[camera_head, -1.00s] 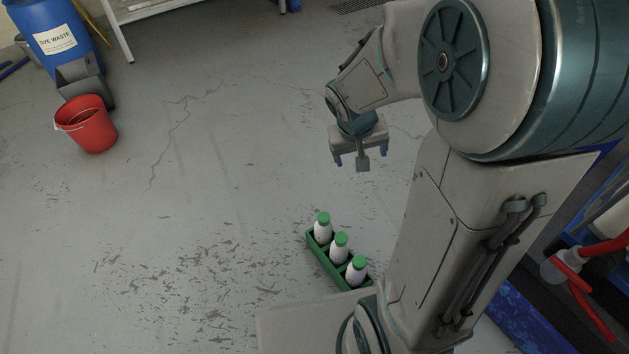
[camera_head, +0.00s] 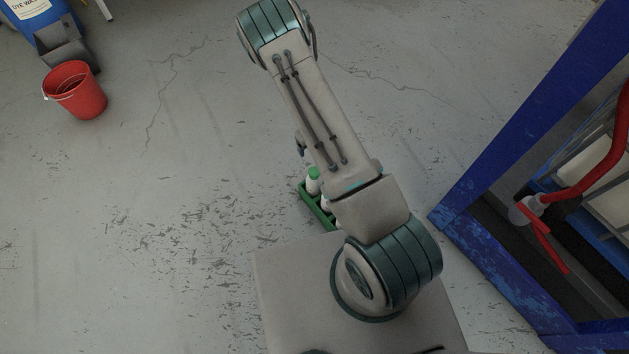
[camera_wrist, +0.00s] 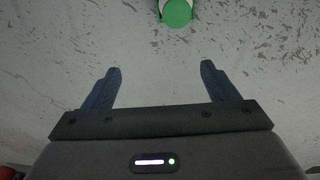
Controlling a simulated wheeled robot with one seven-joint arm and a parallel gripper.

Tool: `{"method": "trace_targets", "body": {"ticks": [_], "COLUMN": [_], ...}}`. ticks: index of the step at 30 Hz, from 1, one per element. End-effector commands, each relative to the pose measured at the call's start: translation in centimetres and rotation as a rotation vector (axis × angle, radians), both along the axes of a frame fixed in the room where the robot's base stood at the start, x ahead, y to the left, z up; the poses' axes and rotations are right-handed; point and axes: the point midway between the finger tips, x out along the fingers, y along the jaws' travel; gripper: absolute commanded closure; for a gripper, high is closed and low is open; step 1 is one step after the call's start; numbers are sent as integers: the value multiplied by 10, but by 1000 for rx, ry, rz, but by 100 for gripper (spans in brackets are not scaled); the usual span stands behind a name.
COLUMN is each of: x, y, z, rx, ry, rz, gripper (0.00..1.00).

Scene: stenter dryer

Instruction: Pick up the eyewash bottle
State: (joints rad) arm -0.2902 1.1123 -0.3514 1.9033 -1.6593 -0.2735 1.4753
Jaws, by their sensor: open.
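White eyewash bottles with green caps stand in a green tray (camera_head: 307,196) near the front of my base. In the head view one bottle (camera_head: 314,184) shows clearly, a second (camera_head: 326,203) only in part; my arm hides the rest of the tray. In the wrist view one green cap (camera_wrist: 176,12) shows at the top edge, beyond the fingertips and slightly right of centre. My gripper (camera_wrist: 160,72) is open, with nothing between its fingers. In the head view it is mostly hidden behind my arm.
A red bucket (camera_head: 76,91) and a blue dye-waste drum (camera_head: 28,12) stand at the upper left. A blue machine frame (camera_head: 520,122) with red pipes (camera_head: 592,178) is at the right. The grey floor left of the tray is clear.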

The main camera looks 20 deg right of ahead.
Motion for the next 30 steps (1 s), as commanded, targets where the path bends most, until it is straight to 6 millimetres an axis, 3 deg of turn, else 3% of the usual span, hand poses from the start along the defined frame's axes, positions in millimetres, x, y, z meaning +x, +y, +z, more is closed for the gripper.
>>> {"method": "trace_targets", "body": {"ticks": [6, 18, 30], "x": [-28, -32, -32], "y": [1, 2, 4], "z": [-30, -101, -130], "rx": [19, 22, 21], "ry": [113, 128, 127], "rz": [35, 38, 39], "gripper": [20, 20, 20]}}
